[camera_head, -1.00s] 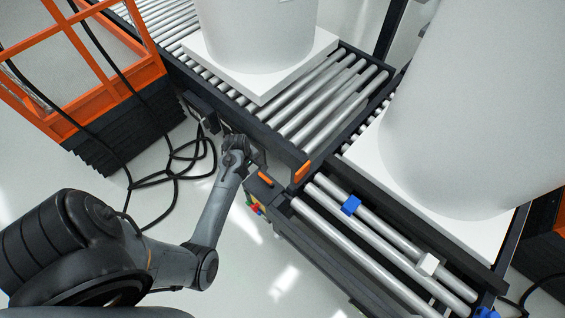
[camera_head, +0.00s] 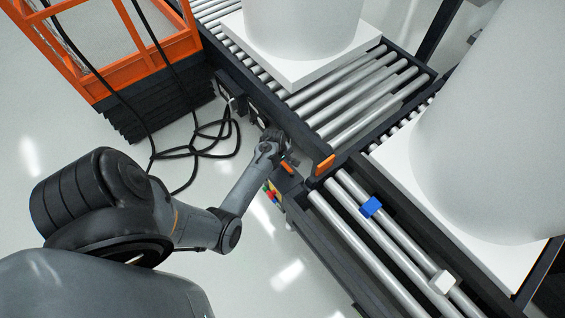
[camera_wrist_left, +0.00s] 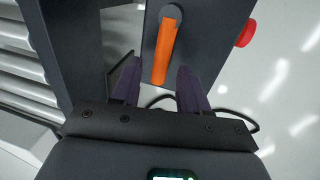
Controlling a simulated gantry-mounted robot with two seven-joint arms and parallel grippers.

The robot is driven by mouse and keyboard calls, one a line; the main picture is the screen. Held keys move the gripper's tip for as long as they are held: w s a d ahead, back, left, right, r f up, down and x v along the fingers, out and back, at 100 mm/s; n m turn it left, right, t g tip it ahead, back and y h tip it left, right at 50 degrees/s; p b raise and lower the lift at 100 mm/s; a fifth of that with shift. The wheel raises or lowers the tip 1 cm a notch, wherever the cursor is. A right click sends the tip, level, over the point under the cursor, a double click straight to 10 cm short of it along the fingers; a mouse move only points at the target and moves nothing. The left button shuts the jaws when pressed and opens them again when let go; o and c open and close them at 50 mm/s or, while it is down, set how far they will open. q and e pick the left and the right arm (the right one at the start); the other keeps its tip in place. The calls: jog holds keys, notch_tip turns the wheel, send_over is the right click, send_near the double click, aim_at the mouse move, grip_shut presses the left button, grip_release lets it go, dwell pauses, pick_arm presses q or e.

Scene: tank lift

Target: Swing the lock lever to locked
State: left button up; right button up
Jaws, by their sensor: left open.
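The lock lever (camera_head: 288,167) is a short orange bar on top of a dark control box beside the conveyor corner. In the left wrist view the lever (camera_wrist_left: 166,48) points down the picture from a round pivot on a dark plate, its free end near the gap between my fingertips. My left gripper (camera_head: 279,150) is just behind the lever in the head view. In the left wrist view its two dark fingers (camera_wrist_left: 158,80) are open with nothing gripped. Whether a finger touches the lever cannot be told. My right gripper is not in view.
A second orange piece (camera_head: 325,165) sits on the conveyor corner. A red button (camera_wrist_left: 246,34) sticks out from the box side. White tanks stand on the roller conveyors (camera_head: 352,98). Black cables (camera_head: 205,140) lie on the floor by an orange-framed lift (camera_head: 104,82).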

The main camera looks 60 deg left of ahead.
pick_arm(q)
jog(key=shift+f, duration=0.25)
jog(key=shift+c, duration=0.3)
grip_shut()
